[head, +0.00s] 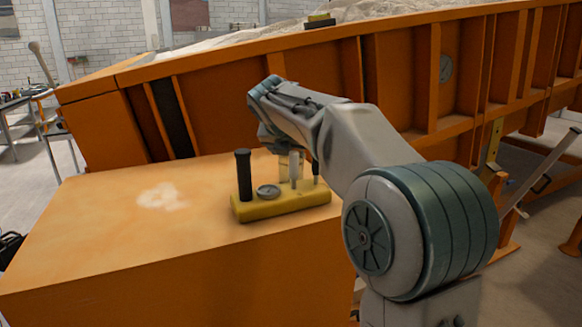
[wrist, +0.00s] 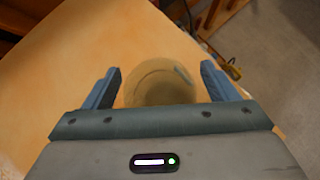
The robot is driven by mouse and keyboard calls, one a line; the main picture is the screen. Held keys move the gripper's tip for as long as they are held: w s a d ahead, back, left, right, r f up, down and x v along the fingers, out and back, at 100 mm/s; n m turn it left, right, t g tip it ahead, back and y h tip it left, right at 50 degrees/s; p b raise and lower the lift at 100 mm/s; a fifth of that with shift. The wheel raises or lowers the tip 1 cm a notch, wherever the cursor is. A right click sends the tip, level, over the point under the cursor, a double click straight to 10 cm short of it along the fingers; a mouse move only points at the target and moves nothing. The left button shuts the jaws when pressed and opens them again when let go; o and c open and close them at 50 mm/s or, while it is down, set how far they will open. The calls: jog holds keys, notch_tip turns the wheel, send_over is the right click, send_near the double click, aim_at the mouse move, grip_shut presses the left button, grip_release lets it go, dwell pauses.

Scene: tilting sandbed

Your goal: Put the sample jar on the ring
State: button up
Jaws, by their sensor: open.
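The sample jar (wrist: 160,85) shows in the wrist view as a round, see-through, yellowish shape seen from above, between the two blue fingers of my gripper (wrist: 160,69). The fingers are open, with a gap on each side of the jar. In the head view a pale, see-through part of the jar (head: 284,166) shows below my wrist, behind the yellow block; most of it is hidden by my arm and the block.
The jar is on an orange box top (head: 110,225) with a pale smear (head: 162,196). A yellow block (head: 282,205) with a black handle (head: 244,176) and a round gauge (head: 268,191) stands close in front. The orange sandbed wall (head: 280,85) rises behind. The box's left side is clear.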

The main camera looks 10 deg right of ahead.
jog(key=c, duration=1.1)
jog(key=shift+c, duration=0.2)
